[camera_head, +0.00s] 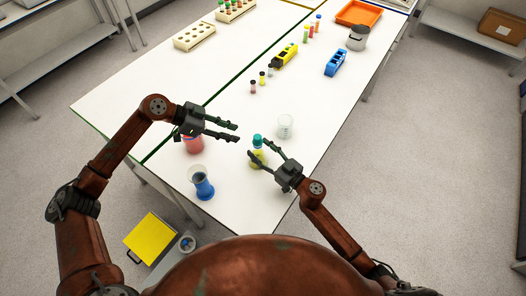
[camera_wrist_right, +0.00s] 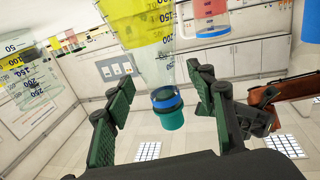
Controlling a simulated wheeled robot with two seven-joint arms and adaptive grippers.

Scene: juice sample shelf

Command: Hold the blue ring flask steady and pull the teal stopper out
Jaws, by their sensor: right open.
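The blue ring flask (camera_head: 257,160) holds yellow liquid and stands upright at the table's near part, its teal stopper (camera_head: 257,138) on top. In the right wrist view it appears upside down, with the blue ring (camera_wrist_right: 165,98) at the neck beside the teal stopper (camera_wrist_right: 171,119). My right gripper (camera_head: 258,148) is open, its fingers spread to either side of the flask near neck height; I cannot tell whether they touch it. My left gripper (camera_head: 238,132) is open and empty, fingers parallel, just left of the stopper and apart from it.
A red-liquid beaker (camera_head: 193,147) stands under my left gripper. A blue vessel (camera_head: 203,187) stands at the near left, a clear beaker (camera_head: 286,128) behind the flask. Small vials, racks, a pot (camera_head: 357,40) and an orange tray (camera_head: 358,13) are farther back.

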